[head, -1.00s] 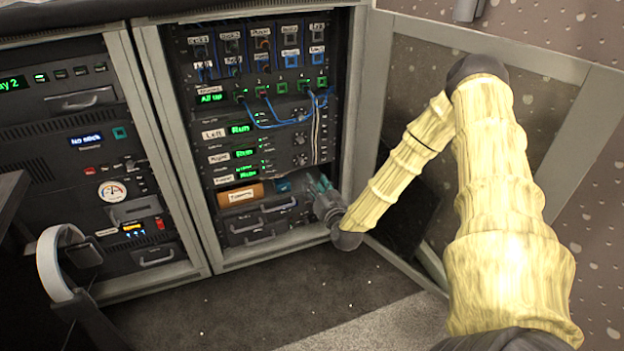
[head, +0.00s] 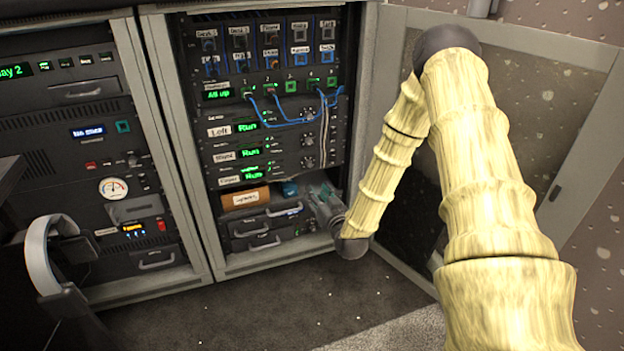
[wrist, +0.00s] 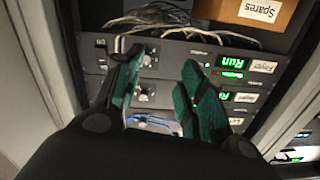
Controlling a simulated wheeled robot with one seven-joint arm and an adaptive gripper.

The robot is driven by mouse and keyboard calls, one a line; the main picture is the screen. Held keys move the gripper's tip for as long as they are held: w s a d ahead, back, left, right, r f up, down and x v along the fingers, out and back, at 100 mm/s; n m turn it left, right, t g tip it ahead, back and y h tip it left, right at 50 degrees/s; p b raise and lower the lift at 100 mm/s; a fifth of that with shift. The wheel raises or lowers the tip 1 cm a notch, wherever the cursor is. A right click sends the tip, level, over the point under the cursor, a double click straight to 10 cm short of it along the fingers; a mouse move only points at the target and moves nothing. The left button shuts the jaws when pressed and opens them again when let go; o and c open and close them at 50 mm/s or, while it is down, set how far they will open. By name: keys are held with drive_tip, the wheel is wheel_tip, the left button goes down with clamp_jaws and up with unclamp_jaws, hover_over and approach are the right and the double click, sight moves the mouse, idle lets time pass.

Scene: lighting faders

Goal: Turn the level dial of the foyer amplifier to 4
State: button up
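The foyer amplifier (head: 280,172) is the lowest of three like units in the right rack, with a green "Run" display. It also shows in the wrist view (wrist: 195,52), where the rack appears upside down. Its level dial (wrist: 148,57) is a small round knob between and just beyond my fingers; its setting is too small to read. The dial also shows in the head view (head: 309,162). My gripper (head: 320,190) is low in front of the rack's right side, just below the dial. In the wrist view my gripper (wrist: 162,62) has its teal fingers apart, with nothing held.
Similar knobs belong to the amplifiers labelled Right (head: 224,157) and Left (head: 220,130). A Spares box (head: 245,197) sits below. The open rack door (head: 545,130) stands right of my arm.

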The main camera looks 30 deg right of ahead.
sight(310, 165)
drive_tip(key=shift+n+h, duration=0.5)
drive_tip(key=shift+n, duration=0.3)
drive_tip(key=w+d+b, duration=0.1)
drive_tip(key=w+b, duration=0.2)
drive_tip(key=w+d+r+b, duration=0.1)
drive_tip(key=w+d+b, duration=0.1)
drive_tip(key=w+b, duration=0.1)
drive_tip(key=w+d+r+b, duration=0.1)
drive_tip(key=w+b, duration=0.2)
drive_tip(key=b, duration=0.1)
drive_tip(key=shift+w+d, duration=0.2)
drive_tip(key=shift+w, duration=0.05)
drive_tip(key=shift+w+d+r, duration=0.1)
drive_tip(key=shift+w, duration=0.5)
clamp_jaws()
